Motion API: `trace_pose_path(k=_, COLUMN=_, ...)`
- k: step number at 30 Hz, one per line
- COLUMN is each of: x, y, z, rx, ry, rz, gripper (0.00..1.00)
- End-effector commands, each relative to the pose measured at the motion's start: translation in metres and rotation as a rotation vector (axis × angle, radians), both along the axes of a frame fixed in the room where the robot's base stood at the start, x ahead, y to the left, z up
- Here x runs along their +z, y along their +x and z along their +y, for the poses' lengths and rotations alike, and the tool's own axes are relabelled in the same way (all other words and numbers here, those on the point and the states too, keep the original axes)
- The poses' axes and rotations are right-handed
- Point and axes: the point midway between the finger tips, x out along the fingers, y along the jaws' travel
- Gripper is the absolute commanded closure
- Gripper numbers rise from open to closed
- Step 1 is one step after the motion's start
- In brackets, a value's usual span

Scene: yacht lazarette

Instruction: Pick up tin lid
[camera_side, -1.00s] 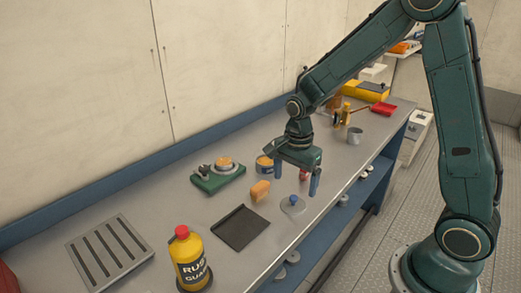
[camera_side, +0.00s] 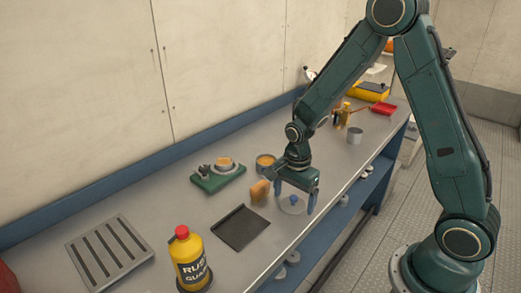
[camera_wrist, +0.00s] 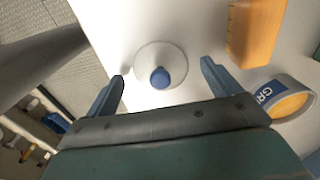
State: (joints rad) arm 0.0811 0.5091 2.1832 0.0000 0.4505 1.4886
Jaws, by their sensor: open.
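The tin lid (camera_side: 293,205) is a pale grey disc with a blue knob, lying on the bench near its front edge. In the wrist view the lid (camera_wrist: 160,55) lies between and a little beyond my fingers, with the blue knob near the middle. My gripper (camera_side: 294,203) is open and empty, pointing down over the lid. In the wrist view its blue fingers (camera_wrist: 164,76) stand on either side of the lid with gaps. I cannot tell exactly how high the fingertips are above the bench.
An orange block (camera_side: 259,190) and an open tin (camera_side: 265,163) stand close to my gripper. A dark tray (camera_side: 240,228), a yellow bottle (camera_side: 190,262), a slotted grey plate (camera_side: 109,252), a green scale-like device (camera_side: 218,176) and a grey cup (camera_side: 355,135) are farther off.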

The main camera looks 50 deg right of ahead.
Motion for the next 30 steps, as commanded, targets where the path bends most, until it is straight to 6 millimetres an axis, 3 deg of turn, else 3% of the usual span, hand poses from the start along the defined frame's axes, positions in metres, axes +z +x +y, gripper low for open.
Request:
trace_pose_path(k=17, x=-0.0029, y=0.0002, z=-0.0001, rx=0.0, ry=0.0, rz=-0.001, gripper=0.11)
trace_pose_path(k=24, x=-0.0028, y=0.0003, z=-0.0001, rx=0.0, ry=0.0, rz=-0.001, gripper=0.56)
trace_pose_path(k=30, x=-0.0028, y=0.0003, z=-0.0001, rx=0.0, ry=0.0, rz=-0.001, gripper=0.59)
